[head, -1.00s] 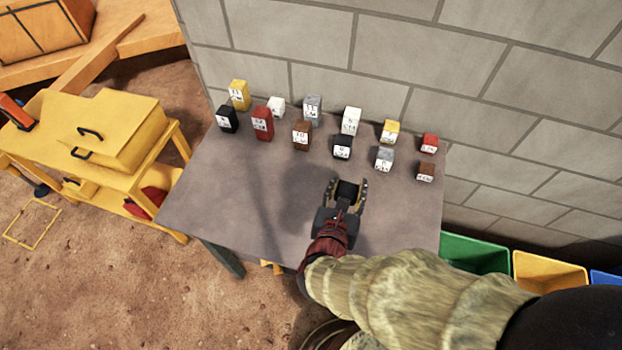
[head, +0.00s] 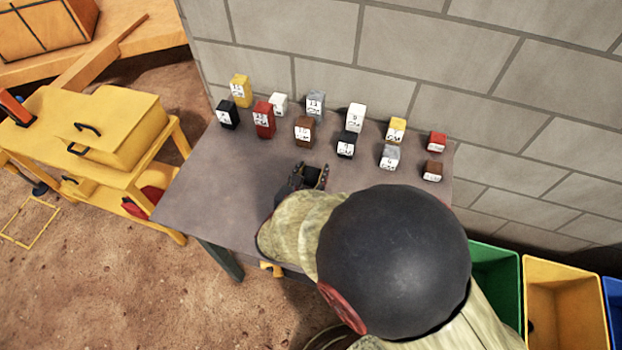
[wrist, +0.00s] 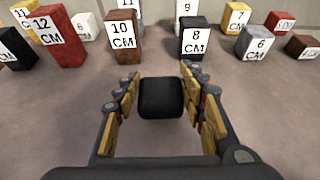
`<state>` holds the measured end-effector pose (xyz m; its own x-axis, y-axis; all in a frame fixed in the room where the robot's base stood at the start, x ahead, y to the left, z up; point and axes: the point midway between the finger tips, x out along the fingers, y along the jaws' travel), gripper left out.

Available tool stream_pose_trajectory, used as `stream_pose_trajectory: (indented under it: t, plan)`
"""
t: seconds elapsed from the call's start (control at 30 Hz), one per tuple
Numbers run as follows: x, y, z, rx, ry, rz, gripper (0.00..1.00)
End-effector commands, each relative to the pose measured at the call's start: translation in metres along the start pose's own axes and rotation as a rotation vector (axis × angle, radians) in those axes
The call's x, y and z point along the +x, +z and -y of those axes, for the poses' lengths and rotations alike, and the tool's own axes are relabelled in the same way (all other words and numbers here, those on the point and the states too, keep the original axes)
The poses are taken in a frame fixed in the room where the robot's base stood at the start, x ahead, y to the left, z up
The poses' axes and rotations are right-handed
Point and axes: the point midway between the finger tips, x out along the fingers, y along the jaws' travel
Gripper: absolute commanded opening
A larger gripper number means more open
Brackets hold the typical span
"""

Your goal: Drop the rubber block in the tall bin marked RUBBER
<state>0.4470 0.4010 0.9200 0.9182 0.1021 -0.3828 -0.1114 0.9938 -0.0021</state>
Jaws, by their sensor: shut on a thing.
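A plain black block (wrist: 160,98), which I take to be the rubber block, sits between the fingers of my gripper (wrist: 163,100) in the wrist view. The pads press on its left and right sides. In the head view my gripper (head: 310,176) is over the grey table (head: 200,190), in front of the labelled blocks, with the black block (head: 312,174) in it. I cannot tell how high it is above the tabletop. No RUBBER marking is readable on any bin in view.
Labelled blocks stand in rows along the table's back, including a black 8 CM one (wrist: 194,42) and a brown 10 CM one (wrist: 127,36). A green bin (head: 495,262), a yellow bin (head: 565,275) and a blue bin (head: 613,300) stand right of the table. A block wall (head: 420,60) is behind.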

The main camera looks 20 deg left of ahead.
Motion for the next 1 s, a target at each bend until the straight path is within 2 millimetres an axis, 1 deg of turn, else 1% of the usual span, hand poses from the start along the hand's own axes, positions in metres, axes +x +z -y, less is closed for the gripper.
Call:
stream_pose_trajectory:
  t: [0.07,0.23,0.5,0.67,0.7,1.0]
  plan:
    - [0.005,-0.007,-0.004,0.0,0.0,0.0,0.13]
    - [0.014,-0.03,-0.003,-0.001,-0.001,0.0,0.13]
    - [0.014,-0.03,-0.003,0.001,0.0,0.001,0.13]
    - [0.016,-0.035,-0.003,0.001,0.0,0.001,0.13]
    - [0.016,-0.034,-0.003,0.0,0.0,0.0,0.43]
    - [0.015,-0.034,-0.003,0.0,0.0,0.0,0.59]
